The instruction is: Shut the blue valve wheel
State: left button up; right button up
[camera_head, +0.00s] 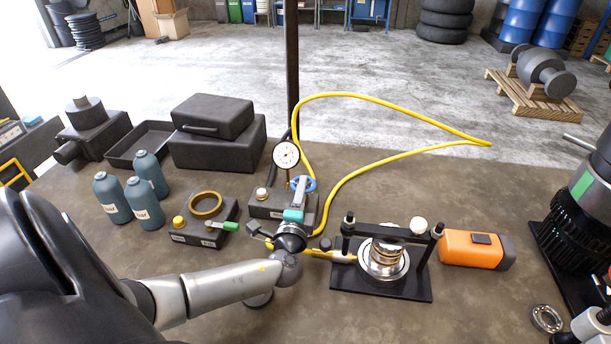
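The blue valve wheel (309,184) is a small ring above a dark block (265,203) that carries a round white pressure gauge (286,154). My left gripper (300,186) reaches up to the wheel from the front. Its grey finger overlaps the wheel and hides the wheel's middle and near-left part. I cannot tell whether the fingers touch the wheel or how far apart they are. A yellow hose (375,162) loops from near the block out to the right and back. My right gripper does not show clearly anywhere.
A press-like fixture (382,288) with a metal cylinder stands right of my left arm, beside an orange tool (470,249). A block with a green lever (222,226) and teal bottles (147,205) stand left. A dark post (291,60) rises behind the gauge. Dark cases (217,145) stand back left.

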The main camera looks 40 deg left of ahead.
pick_arm(q)
jog(key=shift+x, duration=2.55)
grip_shut()
